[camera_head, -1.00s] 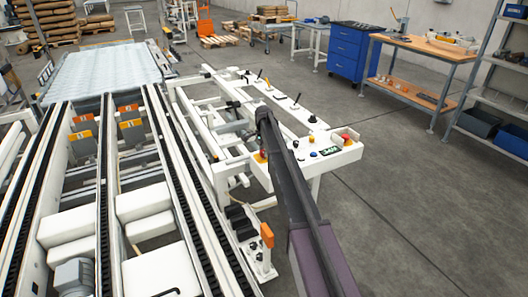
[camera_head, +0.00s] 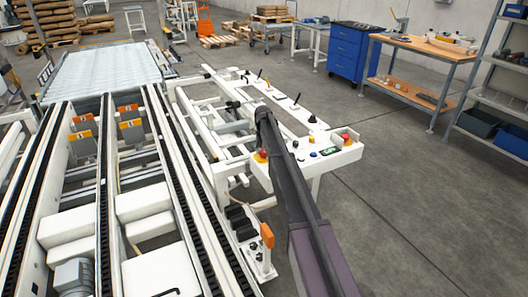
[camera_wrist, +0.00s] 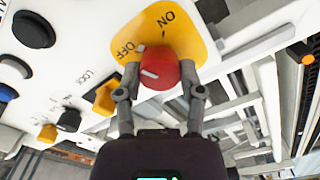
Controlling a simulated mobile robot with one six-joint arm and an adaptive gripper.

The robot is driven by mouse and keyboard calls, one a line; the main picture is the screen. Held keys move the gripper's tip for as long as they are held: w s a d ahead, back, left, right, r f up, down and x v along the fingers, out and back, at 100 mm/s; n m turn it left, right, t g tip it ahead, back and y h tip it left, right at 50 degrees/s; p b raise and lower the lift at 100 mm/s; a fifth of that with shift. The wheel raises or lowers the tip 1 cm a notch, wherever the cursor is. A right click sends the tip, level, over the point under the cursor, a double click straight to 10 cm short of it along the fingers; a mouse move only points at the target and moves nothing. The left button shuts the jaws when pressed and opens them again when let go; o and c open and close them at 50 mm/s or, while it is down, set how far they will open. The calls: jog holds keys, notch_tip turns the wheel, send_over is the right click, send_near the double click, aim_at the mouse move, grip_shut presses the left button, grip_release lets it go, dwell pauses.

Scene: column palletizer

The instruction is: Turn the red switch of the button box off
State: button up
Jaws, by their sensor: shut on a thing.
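The red switch (camera_wrist: 160,68) is a round knob on a yellow plate (camera_wrist: 188,32) marked ON and OFF, in the wrist view. The white mark on the knob face points to the left. My gripper (camera_wrist: 159,82) has one finger on each side of the knob and is shut on it. The button box (camera_head: 290,172) is the white panel in the head view. A red part on yellow (camera_head: 261,155) shows beside my arm at its left end, probably the same switch. My arm hides the gripper in the head view.
Black buttons (camera_wrist: 34,30), a blue one and small yellow knobs (camera_wrist: 47,133) sit left of the switch in the wrist view. A second red button (camera_head: 346,138) is at the panel's right end. Conveyor rails (camera_head: 180,190) lie to the left; open floor lies to the right.

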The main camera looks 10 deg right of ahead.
jog(key=n, duration=0.4)
jog(key=shift+w, duration=0.1)
dwell(0.3)
jog(key=o, duration=1.2)
jog(key=shift+c, duration=0.2)
jog(key=s+r+p, duration=0.4)
jog(key=s, duration=1.1)
jog(key=s+r+p, duration=0.3)
jog(key=s, duration=1.2)
jog(key=s+r+p, duration=0.4)
jog(key=s, duration=1.2)
jog(key=shift+d+r+m+p, duration=0.15)
jog(key=shift+r+m+p, duration=0.15)
jog(key=shift+m+p, duration=0.1)
jog(key=shift+w, duration=0.1)
